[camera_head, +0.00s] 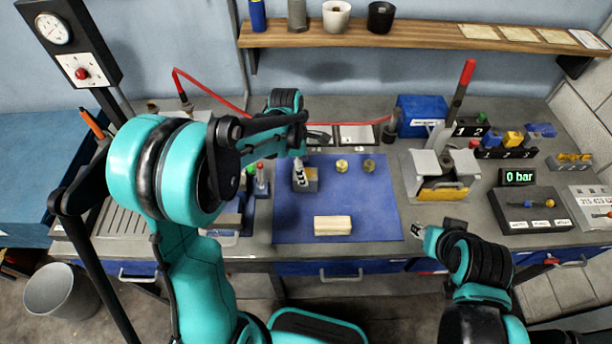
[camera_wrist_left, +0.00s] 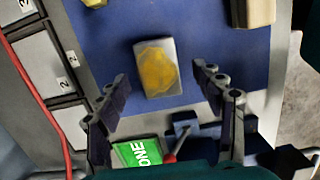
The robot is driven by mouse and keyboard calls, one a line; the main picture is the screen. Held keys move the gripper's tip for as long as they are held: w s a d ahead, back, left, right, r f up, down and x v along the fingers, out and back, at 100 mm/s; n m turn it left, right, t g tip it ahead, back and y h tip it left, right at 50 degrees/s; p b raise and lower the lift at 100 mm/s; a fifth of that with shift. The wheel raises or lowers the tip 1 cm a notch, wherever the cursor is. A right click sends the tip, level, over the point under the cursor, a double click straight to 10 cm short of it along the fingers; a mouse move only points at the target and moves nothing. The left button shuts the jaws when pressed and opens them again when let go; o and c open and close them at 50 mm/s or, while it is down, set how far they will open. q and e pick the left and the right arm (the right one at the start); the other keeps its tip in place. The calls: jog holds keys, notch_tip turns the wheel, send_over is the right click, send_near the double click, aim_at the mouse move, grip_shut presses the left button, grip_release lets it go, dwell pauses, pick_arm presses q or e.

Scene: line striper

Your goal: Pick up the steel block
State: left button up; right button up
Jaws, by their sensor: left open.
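The steel block (camera_head: 312,184) lies on the blue mat (camera_head: 375,205), near its left side. In the left wrist view the block (camera_wrist_left: 157,68) is a grey rectangle with a yellow-brown patch on its top. My left gripper (camera_head: 299,174) is over the block in the head view and hides part of it. In the left wrist view my left gripper (camera_wrist_left: 161,78) is open, with one finger to each side of the block and gaps between. My right gripper (camera_head: 418,232) is near the mat's front right corner, away from the block; its jaws are too small to judge.
A pale wooden block (camera_head: 332,225) lies at the mat's front. Two small brass pieces (camera_head: 342,165) (camera_head: 369,165) stand on the mat at the back. A green-labelled item (camera_wrist_left: 137,152) is close to the left gripper. A clamp device (camera_head: 440,175) stands right of the mat.

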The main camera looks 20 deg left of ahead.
pick_arm(q)
jog(key=f, duration=0.2)
jog(key=f+b, duration=0.1)
jog(key=f, duration=0.3)
jog(key=shift+w+d+b, duration=0.15)
jog(key=shift+d+b, duration=0.15)
jog(key=shift+b, duration=0.05)
jog(key=shift+r, duration=0.1)
grip_shut()
